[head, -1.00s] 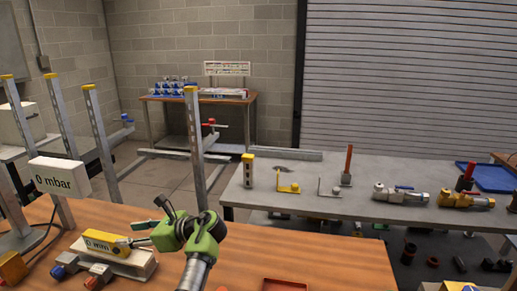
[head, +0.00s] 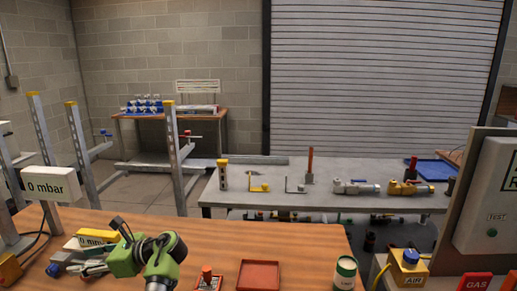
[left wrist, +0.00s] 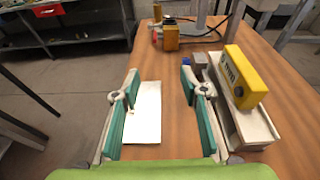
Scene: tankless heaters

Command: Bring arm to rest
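My left gripper (head: 85,262) shows at the lower left in the head view, over the wooden table beside the yellow "0 mm" gauge (head: 98,236). In the left wrist view its two fingers (left wrist: 160,105) are wide apart with nothing held between them. A white flat piece (left wrist: 143,112) lies on the table below, seen between the fingers. The yellow gauge on its pale block (left wrist: 244,78) stands just to the right of the fingers. My right gripper is not seen in either view.
A "0 mbar" display (head: 52,186) stands at the left near metal posts. A red tray (head: 259,275), a green-labelled can (head: 345,272) and an "AIR" box (head: 408,268) are at the front. A grey bench (head: 330,200) with valves stands behind. The wooden tabletop's middle is clear.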

